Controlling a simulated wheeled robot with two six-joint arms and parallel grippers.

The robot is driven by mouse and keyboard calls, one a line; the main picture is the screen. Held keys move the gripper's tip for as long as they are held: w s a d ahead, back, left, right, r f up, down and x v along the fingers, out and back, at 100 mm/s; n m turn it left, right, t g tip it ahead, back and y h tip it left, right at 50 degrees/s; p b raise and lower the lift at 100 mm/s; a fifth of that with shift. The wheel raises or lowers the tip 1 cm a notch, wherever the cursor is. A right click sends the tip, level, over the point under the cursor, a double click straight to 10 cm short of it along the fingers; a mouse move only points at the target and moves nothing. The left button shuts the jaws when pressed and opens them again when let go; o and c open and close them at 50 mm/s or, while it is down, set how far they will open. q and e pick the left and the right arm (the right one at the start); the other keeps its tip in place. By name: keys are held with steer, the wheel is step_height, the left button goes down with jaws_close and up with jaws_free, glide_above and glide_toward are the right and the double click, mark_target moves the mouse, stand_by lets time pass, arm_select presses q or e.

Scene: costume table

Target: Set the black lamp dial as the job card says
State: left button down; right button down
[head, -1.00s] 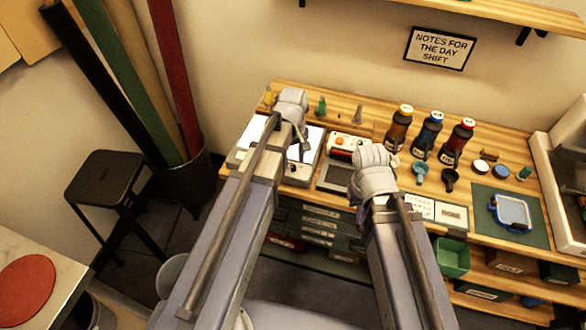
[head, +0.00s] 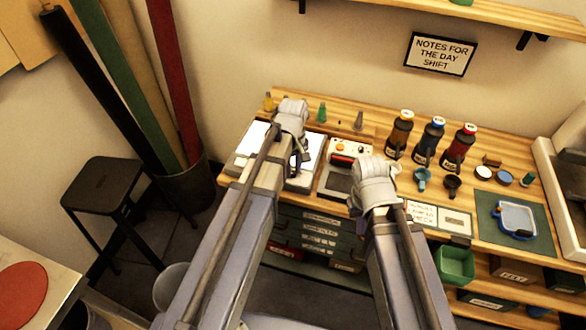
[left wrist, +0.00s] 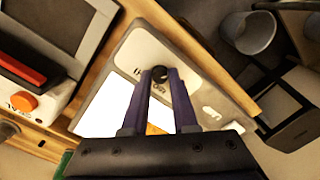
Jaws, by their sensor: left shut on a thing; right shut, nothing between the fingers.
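The black lamp dial (left wrist: 158,73) is a small round knob on the pale end of the light box (left wrist: 165,48) in the left wrist view. The fingertips of my left gripper (left wrist: 159,76) are shut on it. In the head view my left gripper (head: 297,165) is over the light box (head: 303,183), and the dial is hard to make out there. A job card (head: 423,214) lies on the bench; its small text is only partly readable, with a word like "LAMP". My right gripper (head: 372,203) is shut and empty left of the card, its fingers mostly hidden by its wrist.
A device with a red handle and orange knob (head: 347,150) stands right of the light box. Several bottles (head: 430,138), small cups (head: 422,178) and a green mat (head: 533,218) with a blue tray (head: 516,218) fill the bench's right side. A stool (head: 100,185) stands left.

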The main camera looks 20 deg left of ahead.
arm_select(q)
steer(key=shift+m, duration=0.3)
steer(key=m, duration=0.5)
steer(key=shift+m, duration=0.4)
steer(key=m, duration=0.5)
steer(key=shift+m, duration=0.3)
stand_by(0.5)
steer(key=c, duration=0.7)
jaws_free()
